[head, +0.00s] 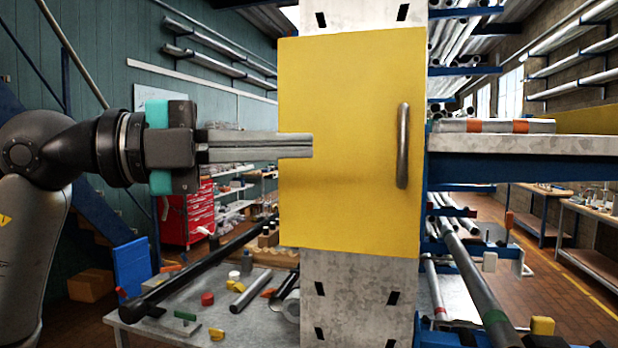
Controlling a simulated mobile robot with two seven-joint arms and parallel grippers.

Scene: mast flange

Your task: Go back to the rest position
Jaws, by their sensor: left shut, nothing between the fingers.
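My left gripper (312,146) comes in from the left, level and pointing right. Its two long grey fingers are together with nothing between them. The fingertips show in front of the left part of a yellow door (340,215); I cannot tell whether they touch it. The door has a vertical metal handle (403,146) near its right edge, to the right of the fingertips and apart from them. The door looks closed on a grey mast (350,285) with dark slots. My right gripper is not in view.
A workbench (255,325) with tubes and small parts stands low behind the mast on the left. A red tool cabinet (200,215) is further back. Blue racking with a grey shelf (520,144) and long pipes stands to the right. Brick floor shows at the lower right.

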